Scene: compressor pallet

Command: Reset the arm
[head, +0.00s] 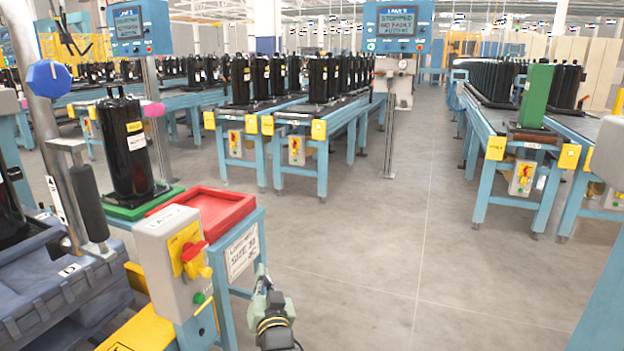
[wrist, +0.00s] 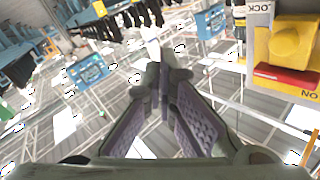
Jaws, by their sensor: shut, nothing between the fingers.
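My gripper (head: 264,272) is low in the middle of the head view, just right of the grey switch box (head: 172,262) with its yellow-and-red rotary switch. It is apart from the box and over open floor. In the wrist view my gripper's purple-padded fingers (wrist: 163,78) come together at the tips with nothing between them. The wrist picture looks upside down. The rotary switch (wrist: 295,42) fills its upper right corner, close beside the fingers, with a red bar across it.
A red tray (head: 208,208) and a black compressor (head: 127,145) on a green base stand left. A blue-grey pallet (head: 70,285) is at the lower left. Conveyors with several black cylinders line the back and right. A "STOPPED" screen (head: 397,22) stands behind. The central floor (head: 380,240) is clear.

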